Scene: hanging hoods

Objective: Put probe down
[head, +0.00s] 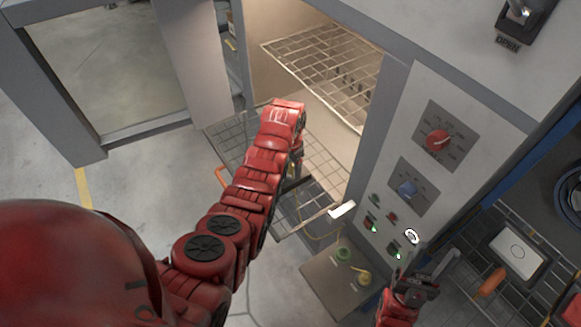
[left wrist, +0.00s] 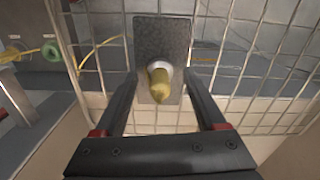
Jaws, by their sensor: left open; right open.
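In the left wrist view a yellow, blunt-ended piece with a pale collar, which looks like the probe (left wrist: 160,84), sits against a dark plate (left wrist: 174,38) on a wire rack (left wrist: 260,42). My left gripper (left wrist: 163,98) is open. Its two dark fingers stand apart on either side of the yellow piece, and I see a gap on both sides. In the head view my left arm hides most of this gripper and the probe. My right gripper (head: 428,268) is open and empty in front of the control panel, at lower right.
A control panel (head: 412,165) with a red and a blue knob stands right of the open chamber. A wire shelf (head: 325,75) is inside it. A yellow cable (left wrist: 103,45) runs to a socket at left. A slotted rack (head: 497,300) with a white-faced box is at lower right.

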